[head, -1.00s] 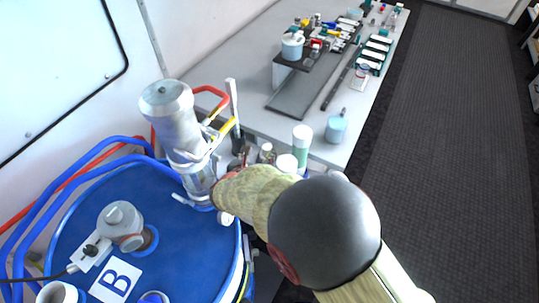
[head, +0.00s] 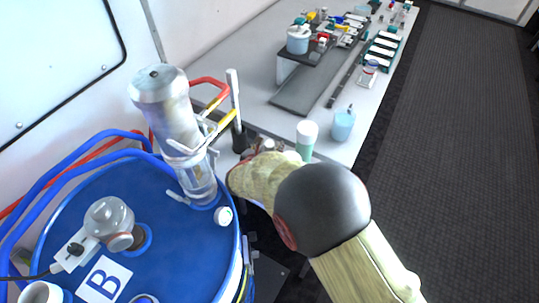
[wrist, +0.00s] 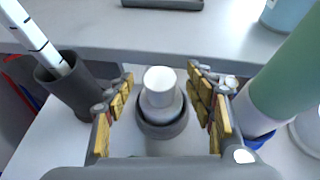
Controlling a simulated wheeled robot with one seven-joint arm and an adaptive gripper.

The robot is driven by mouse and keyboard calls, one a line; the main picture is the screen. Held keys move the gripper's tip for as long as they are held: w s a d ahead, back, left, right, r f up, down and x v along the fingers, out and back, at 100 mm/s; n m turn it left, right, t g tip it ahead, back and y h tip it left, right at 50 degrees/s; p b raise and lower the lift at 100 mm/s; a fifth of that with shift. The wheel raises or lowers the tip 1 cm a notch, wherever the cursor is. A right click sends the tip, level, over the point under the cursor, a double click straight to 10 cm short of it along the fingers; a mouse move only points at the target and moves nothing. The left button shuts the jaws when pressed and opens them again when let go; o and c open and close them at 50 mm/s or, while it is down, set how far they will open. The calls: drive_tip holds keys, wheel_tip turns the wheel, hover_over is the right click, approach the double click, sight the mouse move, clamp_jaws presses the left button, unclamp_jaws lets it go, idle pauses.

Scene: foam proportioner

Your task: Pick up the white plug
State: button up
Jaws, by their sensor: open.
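The white plug (wrist: 160,88) shows in the wrist view as a small pale cylinder with a flat top. It sits upright in a dark grey round holder (wrist: 163,131). My gripper (wrist: 161,72) is open, with one yellow-padded finger to the left of the plug and one to the right. Gaps show between the plug and both fingers. In the head view my own arm hides the plug and most of the gripper.
A dark cup (wrist: 75,84) with a marked white stick stands left of my gripper. A green-and-white bottle (wrist: 282,85) stands close on the right. The grey bench edge (wrist: 200,33) lies beyond. The blue drum (head: 185,262) is left of my arm.

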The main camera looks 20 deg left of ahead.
drive_tip(key=shift+w+f, duration=0.1)
drive_tip(key=shift+w, duration=0.15)
drive_tip(key=shift+c, duration=1.2)
drive_tip(key=shift+s, duration=0.1)
drive_tip(key=c, duration=1.1)
clamp_jaws()
